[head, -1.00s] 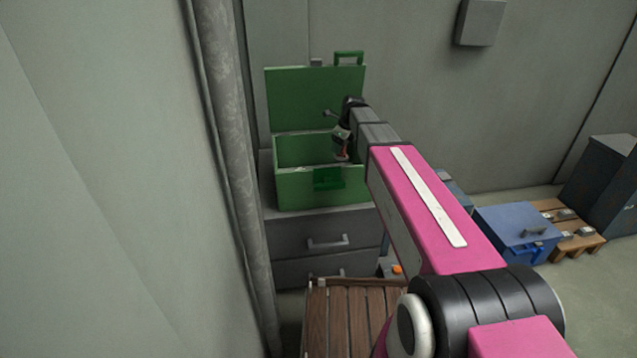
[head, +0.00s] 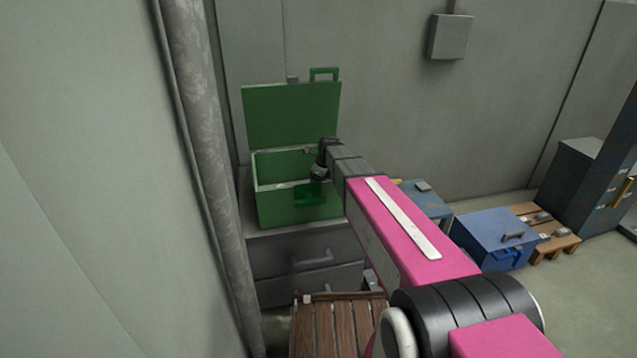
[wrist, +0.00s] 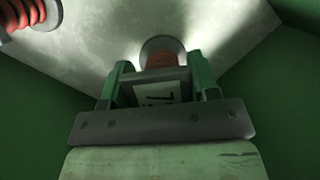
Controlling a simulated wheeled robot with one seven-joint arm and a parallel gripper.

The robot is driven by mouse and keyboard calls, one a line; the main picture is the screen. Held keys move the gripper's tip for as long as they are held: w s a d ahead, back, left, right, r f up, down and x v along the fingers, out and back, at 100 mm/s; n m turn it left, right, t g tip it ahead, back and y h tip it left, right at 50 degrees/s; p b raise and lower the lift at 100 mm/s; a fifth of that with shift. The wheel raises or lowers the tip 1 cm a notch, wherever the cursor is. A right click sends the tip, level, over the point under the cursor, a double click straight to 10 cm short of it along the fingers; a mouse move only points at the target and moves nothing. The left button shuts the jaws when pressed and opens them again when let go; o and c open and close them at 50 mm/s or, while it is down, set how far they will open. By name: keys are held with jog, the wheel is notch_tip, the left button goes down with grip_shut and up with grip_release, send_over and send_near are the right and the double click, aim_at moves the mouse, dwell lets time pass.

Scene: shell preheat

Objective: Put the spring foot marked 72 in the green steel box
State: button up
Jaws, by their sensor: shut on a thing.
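The green steel box (head: 292,209) stands with its lid (head: 292,115) raised, on a grey drawer cabinet. In the head view my gripper (head: 319,174) is at the box's open top, partly hidden by my arm and the rim. In the wrist view my gripper (wrist: 164,84) is shut on a spring foot with a dark plate, a white label and a red-orange spring (wrist: 160,58). The label is partly hidden; I make out a 7 but not the whole number. The box's pale floor and green walls surround it. A second red spring foot (wrist: 27,14) shows at upper left.
The grey drawer cabinet (head: 275,257) supports the box. A slatted wooden surface (head: 338,328) is in front of it. A blue box (head: 490,238) and a wooden pallet (head: 550,245) sit to the right.

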jog(key=shift+f, duration=0.25)
jog(key=shift+f, duration=0.15)
jog(key=o, duration=1.2)
jog(key=v, duration=1.2)
